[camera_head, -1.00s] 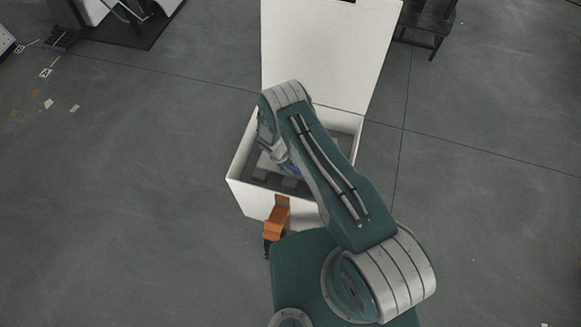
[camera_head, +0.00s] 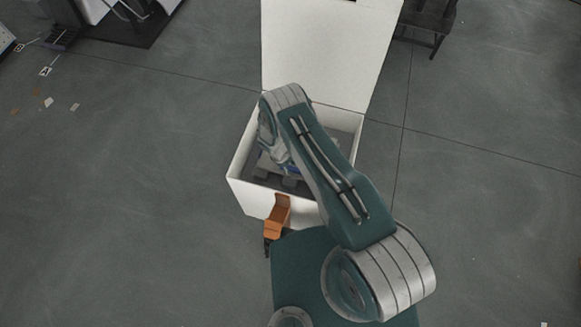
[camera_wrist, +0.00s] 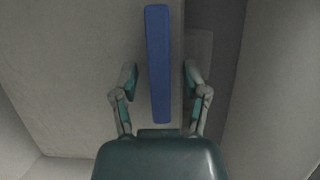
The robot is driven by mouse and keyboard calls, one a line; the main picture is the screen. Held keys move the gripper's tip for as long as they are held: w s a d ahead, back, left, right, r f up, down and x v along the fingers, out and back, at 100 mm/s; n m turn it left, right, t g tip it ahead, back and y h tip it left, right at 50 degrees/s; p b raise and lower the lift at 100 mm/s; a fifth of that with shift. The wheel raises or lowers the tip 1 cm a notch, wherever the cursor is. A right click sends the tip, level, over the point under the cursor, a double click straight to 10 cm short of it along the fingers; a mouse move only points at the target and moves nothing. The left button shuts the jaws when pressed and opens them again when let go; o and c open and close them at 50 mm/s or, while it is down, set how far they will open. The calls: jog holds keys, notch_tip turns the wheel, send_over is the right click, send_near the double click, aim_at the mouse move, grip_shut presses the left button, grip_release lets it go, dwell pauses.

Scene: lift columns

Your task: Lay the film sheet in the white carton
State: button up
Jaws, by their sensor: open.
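The white carton (camera_head: 246,192) stands open in the head view, its tall lid (camera_head: 325,50) raised at the back. My arm reaches over it, and my gripper is down inside, mostly hidden behind my own arm. In the wrist view my gripper (camera_wrist: 160,67) is open, with one finger on each side of a blue bar (camera_wrist: 158,60) and a gap on both sides. A pale grey flat surface (camera_wrist: 85,60) lies beside and below the bar. It may be the film sheet, but I cannot tell its edges for certain.
Grey blocks (camera_head: 289,182) show on the carton's floor. An orange piece (camera_head: 278,216) is at the carton's near wall. A dark chair (camera_head: 428,22) stands at the back right, and equipment on a dark mat is at the back left.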

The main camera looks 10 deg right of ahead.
jog(key=w+a+r+m+t+y, duration=0.1)
jog(key=w+r+m, duration=0.15)
jog(key=r, duration=1.25)
jog(key=w+a+r+m, duration=0.1)
jog(key=w+r, duration=0.2)
jog(key=r, duration=1.3)
jog(key=s+d+r+m+t+y, duration=0.1)
jog(key=s+d+r+m, duration=0.1)
jog(key=r, duration=0.6)
jog(key=s+d+r+m+t, duration=0.1)
jog(key=d+r, duration=0.2)
jog(key=r, duration=0.6)
jog(key=s+d+r+m+t+y, duration=0.2)
jog(key=s+d+r+m, duration=0.25)
jog(key=s+r, duration=0.75)
jog(key=s+d+r+m+t, duration=0.2)
jog(key=s+r, duration=0.3)
jog(key=s, duration=0.6)
jog(key=shift+s+d+m, duration=0.25)
jog(key=shift+s+m, duration=0.05)
jog(key=shift+s, duration=0.1)
